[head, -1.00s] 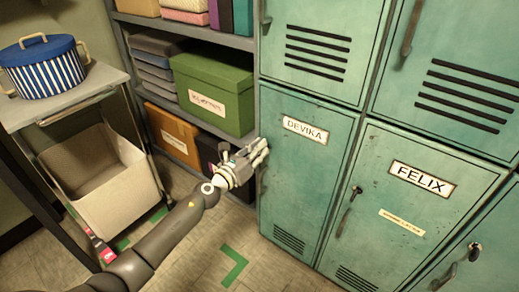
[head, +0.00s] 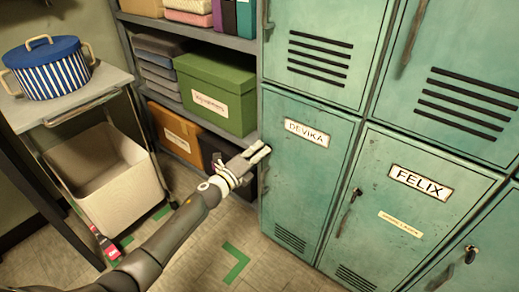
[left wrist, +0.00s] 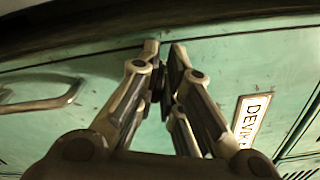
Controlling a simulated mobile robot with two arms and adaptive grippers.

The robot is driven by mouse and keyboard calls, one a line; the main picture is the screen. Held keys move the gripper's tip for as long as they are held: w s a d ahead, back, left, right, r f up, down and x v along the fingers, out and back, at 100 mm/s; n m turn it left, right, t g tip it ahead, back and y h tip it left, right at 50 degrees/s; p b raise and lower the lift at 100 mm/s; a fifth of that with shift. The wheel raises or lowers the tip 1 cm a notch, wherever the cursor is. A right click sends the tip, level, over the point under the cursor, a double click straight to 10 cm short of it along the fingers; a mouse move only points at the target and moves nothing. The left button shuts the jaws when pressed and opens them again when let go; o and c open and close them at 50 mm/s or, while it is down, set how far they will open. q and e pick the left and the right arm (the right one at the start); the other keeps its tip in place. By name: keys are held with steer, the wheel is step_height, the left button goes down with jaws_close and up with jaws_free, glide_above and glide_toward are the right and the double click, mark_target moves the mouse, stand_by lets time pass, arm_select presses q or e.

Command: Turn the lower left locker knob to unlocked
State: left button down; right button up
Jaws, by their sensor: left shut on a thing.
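The lower left locker (head: 305,185) is a worn green door with a DEVIKA nameplate (head: 307,133). My left gripper (head: 262,151) reaches its left edge from the left in the head view. In the left wrist view, my left gripper (left wrist: 162,62) is shut on a small dark knob (left wrist: 157,84), mostly hidden between the fingers. A bar handle (left wrist: 42,104) is left of the gripper there, and the nameplate (left wrist: 252,118) is at the right. The knob's pointing direction cannot be made out. In the head view the fingers hide the knob. My right gripper is out of view.
The FELIX locker (head: 375,245) stands to the right with its own knob (head: 357,191). A shelf with a green box (head: 215,90) and an orange box (head: 173,133) stands behind my left arm. A trolley with a blue striped pot (head: 46,70) is at left.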

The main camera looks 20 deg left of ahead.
arm_select(q)
steer(key=shift+f+n+p, duration=0.1)
steer(key=shift+n+p, duration=0.2)
steer(key=shift+n, duration=0.9)
steer(key=shift+f+n+p, duration=0.15)
steer(key=shift+n+p, duration=0.15)
steer(key=shift+n, duration=0.7)
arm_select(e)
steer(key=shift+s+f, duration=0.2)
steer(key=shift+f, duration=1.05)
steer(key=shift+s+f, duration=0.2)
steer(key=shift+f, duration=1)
arm_select(q)
steer(key=c, duration=1.6)
jaws_free()
steer(key=v, duration=1.2)
